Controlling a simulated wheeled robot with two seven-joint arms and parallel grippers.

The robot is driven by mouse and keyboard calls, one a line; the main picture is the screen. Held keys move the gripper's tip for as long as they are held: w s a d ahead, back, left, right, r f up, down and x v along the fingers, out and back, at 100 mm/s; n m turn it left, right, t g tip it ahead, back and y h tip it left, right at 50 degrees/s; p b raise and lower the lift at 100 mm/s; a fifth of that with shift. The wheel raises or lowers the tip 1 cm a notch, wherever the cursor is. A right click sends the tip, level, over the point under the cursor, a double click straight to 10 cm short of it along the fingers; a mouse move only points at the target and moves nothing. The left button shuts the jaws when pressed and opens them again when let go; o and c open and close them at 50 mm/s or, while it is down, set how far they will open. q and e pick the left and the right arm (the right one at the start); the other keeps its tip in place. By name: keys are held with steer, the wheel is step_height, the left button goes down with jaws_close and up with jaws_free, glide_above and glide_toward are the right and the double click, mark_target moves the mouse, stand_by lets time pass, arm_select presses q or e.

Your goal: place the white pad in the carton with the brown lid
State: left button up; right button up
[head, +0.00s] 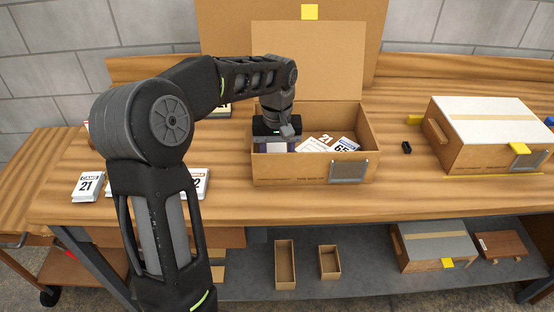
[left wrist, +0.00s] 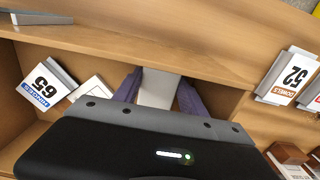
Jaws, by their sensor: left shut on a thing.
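The carton with the brown lid (head: 315,170) stands open at the middle of the bench, its brown lid (head: 325,60) raised at the back. My left gripper (head: 276,145) reaches down inside the carton at its left end. In the left wrist view its purple fingers (left wrist: 158,95) are shut on the white pad (left wrist: 156,88), inside the carton's walls. The pad's lower part is hidden by the gripper body, and I cannot tell whether it touches the carton floor. My right gripper is not in view.
Printed pads, one marked 65 (left wrist: 45,86), lie in the same carton. A closed carton with a white top (head: 490,120) stands at the right. A pad stack marked 21 (head: 88,186) sits at the left. A small black object (head: 406,147) lies between the cartons.

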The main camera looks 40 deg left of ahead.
arm_select(q)
steer(key=shift+f, duration=0.1)
steer(key=o, duration=1)
steer(key=shift+o, duration=0.2)
step_height(320, 180, up, 7)
step_height(320, 180, up, 5)
steer(key=p, duration=0.4)
